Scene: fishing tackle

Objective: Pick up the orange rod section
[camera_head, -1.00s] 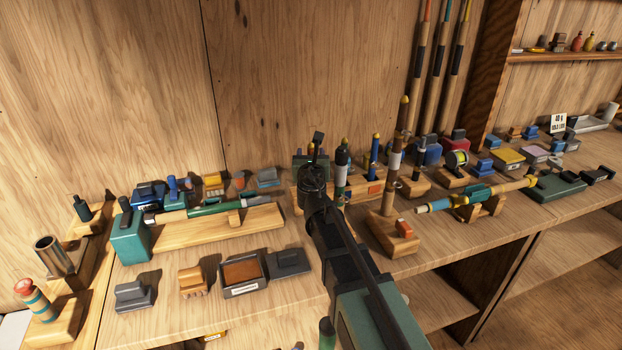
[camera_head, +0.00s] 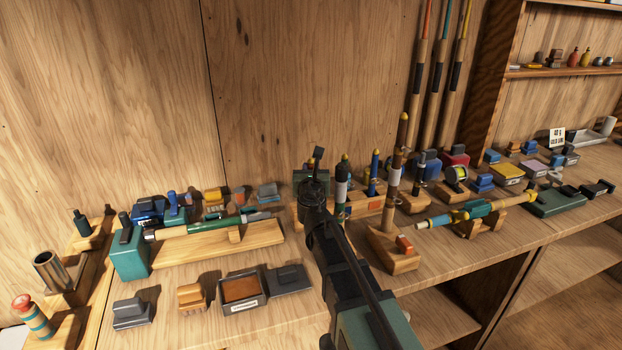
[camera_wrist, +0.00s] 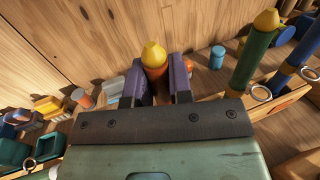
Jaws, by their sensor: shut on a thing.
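The orange rod section (camera_wrist: 155,70) has a yellow pointed tip and stands between the two purple-grey fingers of my gripper (camera_wrist: 156,84) in the wrist view. The fingers are shut on it just below the tip. Its lower part is hidden behind my gripper, so I cannot tell if it still touches the rack. In the head view my gripper (camera_head: 314,187) is at the left end of the wooden rod rack (camera_head: 365,207), and my arm hides the orange section.
A green rod section (camera_wrist: 252,55) and a blue one (camera_wrist: 295,62) stand close to the right. A brown rod (camera_head: 397,160) stands in its own wooden block. A green rod (camera_head: 210,226) lies on a wooden stand to the left. The plywood wall is close behind.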

